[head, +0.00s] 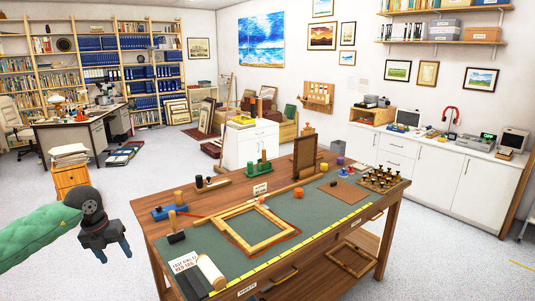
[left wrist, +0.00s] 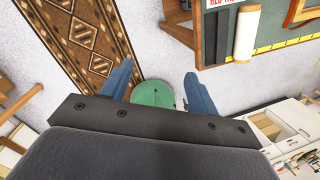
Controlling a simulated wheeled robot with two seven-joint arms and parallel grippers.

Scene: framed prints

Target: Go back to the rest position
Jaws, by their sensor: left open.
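My left gripper (head: 112,247) is at the lower left of the head view, out over the floor to the left of the workbench (head: 150,240). Its blue fingers are apart with nothing between them. In the left wrist view the open fingers (left wrist: 158,88) point down past a green round thing (left wrist: 153,95) below; I cannot tell what that is. My right gripper is not in either view.
The workbench holds a wooden frame (head: 244,229), an upright dark panel (head: 304,157), a white roll (head: 210,271) and several small tools. A drawer cabinet with papers (head: 70,155) stands behind my left arm. A patterned rug (left wrist: 88,40) lies on the floor.

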